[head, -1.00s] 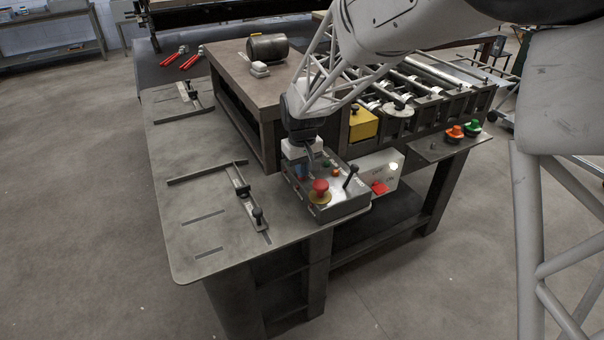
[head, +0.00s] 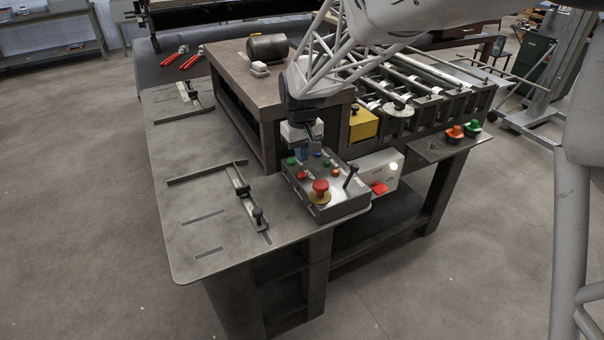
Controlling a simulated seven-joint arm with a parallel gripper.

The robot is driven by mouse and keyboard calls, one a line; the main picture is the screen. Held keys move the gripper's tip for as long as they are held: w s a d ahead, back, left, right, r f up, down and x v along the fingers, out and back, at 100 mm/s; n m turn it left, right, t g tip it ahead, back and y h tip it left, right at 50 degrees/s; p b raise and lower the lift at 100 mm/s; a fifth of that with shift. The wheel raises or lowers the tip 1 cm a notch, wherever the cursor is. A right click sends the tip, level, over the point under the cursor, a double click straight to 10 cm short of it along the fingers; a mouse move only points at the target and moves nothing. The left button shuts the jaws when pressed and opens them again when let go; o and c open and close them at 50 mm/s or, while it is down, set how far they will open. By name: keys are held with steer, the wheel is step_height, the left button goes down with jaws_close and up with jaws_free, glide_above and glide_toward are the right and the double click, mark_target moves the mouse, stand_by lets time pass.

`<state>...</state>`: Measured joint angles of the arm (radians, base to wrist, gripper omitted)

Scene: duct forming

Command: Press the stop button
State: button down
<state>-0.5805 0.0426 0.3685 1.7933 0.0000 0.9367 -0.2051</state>
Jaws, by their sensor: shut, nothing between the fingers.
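The grey control box (head: 338,205) stands on the table's front corner. On its top are a large red mushroom button (head: 320,186) on a yellow ring and a smaller red button (head: 302,175) with white lettering beside it. The lettering is too small to read surely. Green, blue and orange buttons and a black lever (head: 351,176) share the panel. My gripper (head: 312,147) is shut and empty, pointing down near the box's back edge, behind the red buttons. It appears above the panel and apart from both red buttons; its exact height is hard to tell.
A white box with a red switch (head: 380,188) adjoins the control box on the right. A yellow box (head: 362,124) and rollers stand behind. Red and green mushroom buttons (head: 472,127) sit at the right.

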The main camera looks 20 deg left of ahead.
steer(key=shift+r, duration=0.85)
stand_by(0.3)
steer(key=shift+d+r, duration=0.15)
steer(key=shift+d, duration=0.05)
steer(key=s+d+r+m+t, duration=0.15)
steer(key=s+d+r, duration=0.4)
steer(key=d, duration=0.65)
steer(key=s+d+r+m, duration=0.35)
steer(key=s+d, duration=0.25)
steer(key=d, duration=0.7)
steer(key=s+d+m, duration=0.2)
steer(key=s+d, duration=0.5)
steer(key=s, duration=0.3)
steer(key=s+d+f+m+t, duration=0.1)
steer(key=s+d+m, duration=0.1)
steer(key=s+d, duration=0.5)
steer(key=s, duration=0.2)
steer(key=shift+s+d+f, duration=0.3)
steer(key=shift+s+d, duration=0.05)
steer(key=shift+d, duration=0.05)
